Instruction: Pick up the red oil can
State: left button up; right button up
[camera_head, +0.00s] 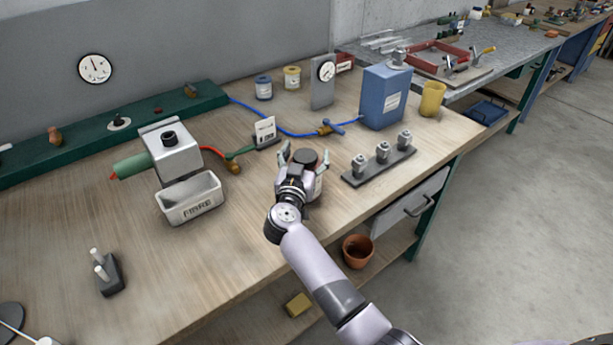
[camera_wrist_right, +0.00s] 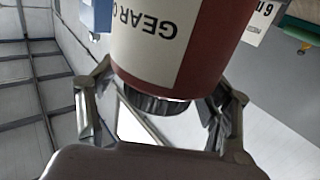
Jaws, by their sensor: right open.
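The red oil can (camera_head: 311,168) stands on the wooden workbench, its dark top showing between my right gripper's fingers in the head view. In the right wrist view the red can (camera_wrist_right: 205,45) fills the upper middle, with a cream label reading "GEAR O" upside down and a dark cap below. My right gripper (camera_head: 303,163) is open, with one finger on each side of the can. In the wrist view the fingers (camera_wrist_right: 160,105) are spread wide, and I cannot tell whether either touches the can. The arm hides part of the can. My left gripper is not in view.
A grey rack with metal fittings (camera_head: 378,167) stands close to the can's right. A blue canister (camera_head: 384,98) and yellow cup (camera_head: 432,99) stand behind it. A small card holder (camera_head: 265,131) and blue hose lie behind left. A white bin (camera_head: 190,198) stands farther left; bare bench lies between.

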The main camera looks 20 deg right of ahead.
jog(key=shift+s+r, duration=0.15)
jog(key=shift+r, duration=0.05)
jog(key=shift+s+a+r, duration=0.1)
jog(key=shift+s+r, duration=0.05)
jog(key=shift+s, duration=0.05)
jog(key=c, duration=1.3)
grip_shut()
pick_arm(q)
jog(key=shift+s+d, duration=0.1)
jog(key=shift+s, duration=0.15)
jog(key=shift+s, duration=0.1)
